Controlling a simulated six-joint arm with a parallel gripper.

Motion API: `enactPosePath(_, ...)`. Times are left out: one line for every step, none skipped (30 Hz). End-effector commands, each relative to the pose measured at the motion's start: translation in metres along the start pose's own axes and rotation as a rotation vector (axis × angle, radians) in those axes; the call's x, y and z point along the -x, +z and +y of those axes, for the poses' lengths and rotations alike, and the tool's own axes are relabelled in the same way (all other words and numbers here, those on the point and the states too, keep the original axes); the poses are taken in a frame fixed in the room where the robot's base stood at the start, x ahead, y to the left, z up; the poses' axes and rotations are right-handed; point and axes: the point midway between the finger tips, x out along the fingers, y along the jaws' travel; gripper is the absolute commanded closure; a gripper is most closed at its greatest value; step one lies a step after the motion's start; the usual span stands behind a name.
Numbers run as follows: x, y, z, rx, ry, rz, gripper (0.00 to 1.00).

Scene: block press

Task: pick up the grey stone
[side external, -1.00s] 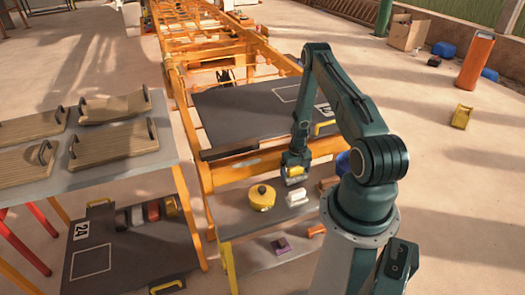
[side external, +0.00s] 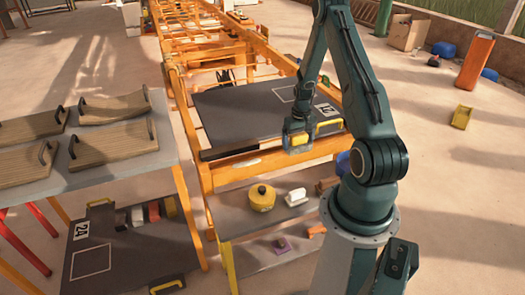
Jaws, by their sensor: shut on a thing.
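My gripper (side external: 298,144) is shut on a small yellow block (side external: 299,141), mostly hidden by the jaws. It is over the near edge of the dark grey tray (side external: 240,108) on the orange frame; I cannot tell whether the block touches anything. I cannot surely pick out the grey stone. A small greyish piece (side external: 120,221) lies in the lower left tray (side external: 125,250), in a row with pale, red and yellow pieces, too small to identify.
Wooden trays with handles (side external: 110,143) lie on the left table.

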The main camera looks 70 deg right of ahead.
Motion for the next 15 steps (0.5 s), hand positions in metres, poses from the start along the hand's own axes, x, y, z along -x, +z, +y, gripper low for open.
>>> enactPosePath(0.008, -0.001, 0.000, 0.000, 0.001, 0.003, 0.46)
enactPosePath(0.011, -0.001, 0.000, 0.000, 0.001, 0.003, 0.46)
enactPosePath(0.014, -0.001, 0.000, 0.000, 0.001, 0.003, 0.46)
enactPosePath(0.017, -0.001, 0.000, 0.000, 0.001, 0.003, 0.46)
enactPosePath(0.019, -0.001, 0.000, 0.000, 0.001, 0.003, 0.46)
enactPosePath(0.022, -0.001, 0.000, 0.000, 0.000, 0.002, 0.46)
enactPosePath(0.023, -0.001, 0.000, 0.000, 0.000, 0.002, 0.46)
enactPosePath(0.024, -0.001, 0.000, 0.000, 0.000, 0.001, 0.46)
enactPosePath(0.026, -0.001, 0.000, 0.000, 0.000, 0.001, 0.46)
enactPosePath(0.026, 0.000, 0.000, 0.000, 0.000, 0.001, 0.46)
enactPosePath(0.027, 0.000, 0.000, 0.000, 0.000, 0.001, 0.46)
enactPosePath(0.028, 0.000, 0.000, 0.000, 0.000, 0.001, 0.46)
enactPosePath(0.028, 0.000, 0.000, 0.000, 0.000, 0.001, 0.46)
enactPosePath(0.028, 0.000, 0.000, 0.000, 0.000, 0.001, 0.46)
enactPosePath(0.029, 0.000, 0.000, 0.000, 0.000, 0.001, 0.46)
